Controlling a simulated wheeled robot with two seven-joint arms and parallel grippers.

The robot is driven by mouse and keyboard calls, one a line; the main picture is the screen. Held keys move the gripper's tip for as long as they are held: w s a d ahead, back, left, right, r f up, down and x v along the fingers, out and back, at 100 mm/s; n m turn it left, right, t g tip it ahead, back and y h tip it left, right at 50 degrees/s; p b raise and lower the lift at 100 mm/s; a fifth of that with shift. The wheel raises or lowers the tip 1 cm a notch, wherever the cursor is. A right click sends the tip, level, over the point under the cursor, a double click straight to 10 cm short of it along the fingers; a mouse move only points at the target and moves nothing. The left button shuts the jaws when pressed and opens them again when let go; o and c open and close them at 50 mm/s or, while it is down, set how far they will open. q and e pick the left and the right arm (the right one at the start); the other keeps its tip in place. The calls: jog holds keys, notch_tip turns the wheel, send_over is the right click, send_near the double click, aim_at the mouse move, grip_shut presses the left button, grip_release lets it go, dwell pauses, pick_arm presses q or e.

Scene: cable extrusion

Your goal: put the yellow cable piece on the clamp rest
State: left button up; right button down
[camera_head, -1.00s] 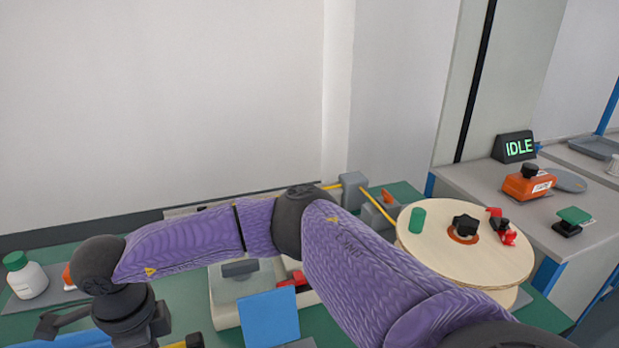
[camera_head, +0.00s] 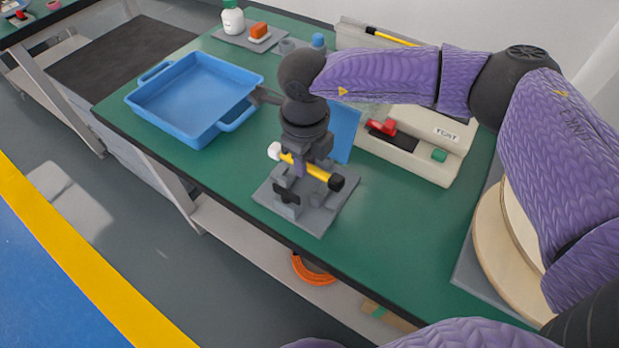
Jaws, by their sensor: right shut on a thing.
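The yellow cable piece (camera_head: 317,173) has a white end at the left and a black end at the right. My right gripper (camera_head: 305,158) comes down from above and is shut on the cable piece near its middle. The clamp rest (camera_head: 330,213) is a grey plate with dark grey upright blocks, near the front edge of the green table. The cable piece is directly over the blocks, tilted down to the right in the picture. I cannot tell whether it touches them. The gripper hides part of the clamp rest. My left gripper is not in view.
A blue tray (camera_head: 228,123) stands to the left. A beige tester (camera_head: 437,166) with a red part and a green button stands behind right. A wooden reel (camera_head: 489,226) is at the right. The green table (camera_head: 388,228) is clear in front of the tester.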

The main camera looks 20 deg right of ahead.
aim_at(306, 188)
notch_tip(306, 188, down, 4)
jog(key=shift+f+b, duration=0.25)
jog(key=shift+b, duration=0.4)
jog(key=shift+r, duration=0.15)
jog(key=c, duration=0.6)
grip_release()
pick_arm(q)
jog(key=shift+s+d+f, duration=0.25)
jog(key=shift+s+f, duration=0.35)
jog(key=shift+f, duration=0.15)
pick_arm(e)
jog(key=shift+o, duration=0.3)
pick_arm(q)
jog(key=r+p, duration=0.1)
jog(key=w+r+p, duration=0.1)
jog(key=p, duration=0.1)
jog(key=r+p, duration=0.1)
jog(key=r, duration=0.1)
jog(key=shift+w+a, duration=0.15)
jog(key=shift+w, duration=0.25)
pick_arm(e)
notch_tip(306, 188, up, 12)
jog(key=shift+r, duration=0.1)
